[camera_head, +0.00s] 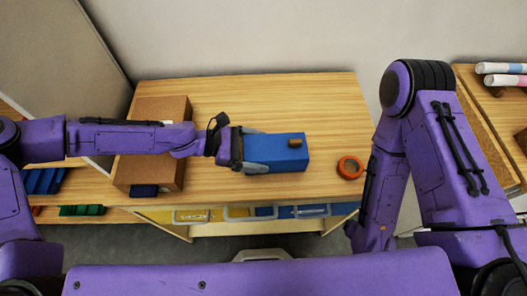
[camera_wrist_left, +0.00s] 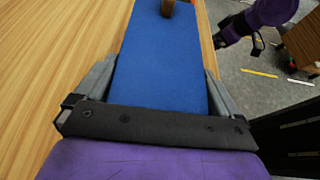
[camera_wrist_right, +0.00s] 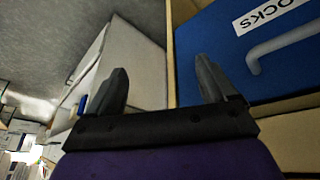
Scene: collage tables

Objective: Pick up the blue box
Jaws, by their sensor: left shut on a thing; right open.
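The blue box (camera_head: 285,146) is on or just above the wooden table; I cannot tell whether it touches the top. It has a brown knob near its far right end. My left gripper (camera_head: 258,152) is shut on the box, with one finger on each long side. In the left wrist view the box (camera_wrist_left: 160,60) fills the space between the fingers of the left gripper (camera_wrist_left: 155,85). My right gripper (camera_wrist_right: 165,85) is open and empty, low in front of a blue drawer front; its fingers are not clearly seen in the head view.
An orange tape roll (camera_head: 350,167) lies right of the box on the table (camera_head: 260,95). A brown cardboard box (camera_head: 155,110) stands under my left forearm. Drawers with handles (camera_head: 310,211) line the table front. Another table with rolled paper (camera_head: 500,68) stands at right.

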